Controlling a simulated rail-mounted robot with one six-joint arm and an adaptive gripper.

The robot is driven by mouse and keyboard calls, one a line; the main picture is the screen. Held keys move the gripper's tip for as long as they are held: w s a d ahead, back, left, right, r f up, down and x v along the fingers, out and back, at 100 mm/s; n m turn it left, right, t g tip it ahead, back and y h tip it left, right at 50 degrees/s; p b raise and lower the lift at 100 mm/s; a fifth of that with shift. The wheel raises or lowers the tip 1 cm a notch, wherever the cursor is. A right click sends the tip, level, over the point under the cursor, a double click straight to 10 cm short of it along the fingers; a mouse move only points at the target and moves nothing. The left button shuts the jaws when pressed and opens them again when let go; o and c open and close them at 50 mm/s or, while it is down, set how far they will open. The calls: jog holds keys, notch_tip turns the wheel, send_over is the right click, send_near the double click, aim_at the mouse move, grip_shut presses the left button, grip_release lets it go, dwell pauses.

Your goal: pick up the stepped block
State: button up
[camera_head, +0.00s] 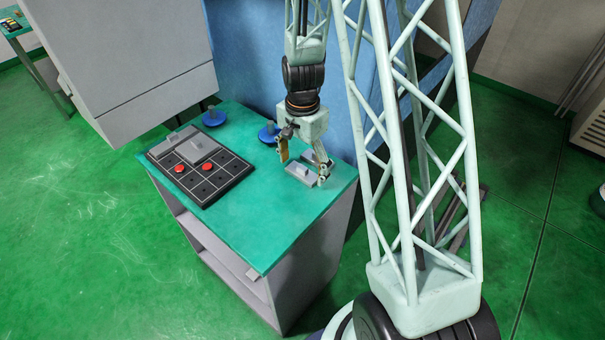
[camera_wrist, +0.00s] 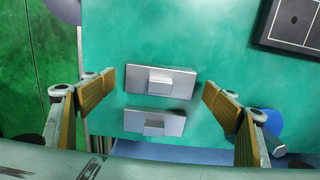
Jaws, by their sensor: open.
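Two grey stepped blocks lie side by side on the green tabletop (camera_head: 262,220). In the wrist view the upper stepped block (camera_wrist: 180,83) and the lower stepped block (camera_wrist: 139,121) are each a flat plate with a smaller raised step. My gripper (camera_head: 304,170) is open and empty above them. In the wrist view its yellow-padded fingers stand left and right of the blocks, apart from both. In the head view the fingers partly hide the blocks (camera_head: 298,169). The exact height of the fingertips above the table is hard to tell.
A dark compartment tray (camera_head: 226,186) on the table's left holds grey blocks (camera_head: 197,149) and red round pieces (camera_head: 180,168). Blue round-based items stand at the back (camera_head: 214,117) and behind my gripper (camera_head: 268,134). The front of the tabletop is clear.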

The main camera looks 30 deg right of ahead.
aim_at(302, 167)
dwell(0.5)
jog(key=c, duration=1.1)
jog(key=shift+o, duration=0.2)
jog(key=shift+r, duration=0.1)
jog(key=shift+r+p, duration=0.3)
jog(key=shift+r, duration=1.5)
jog(key=s+d+r, duration=0.1)
jog(key=s+d, duration=0.3)
jog(key=s, duration=1.1)
jog(key=shift+s, duration=0.25)
jog(key=shift+r, duration=0.1)
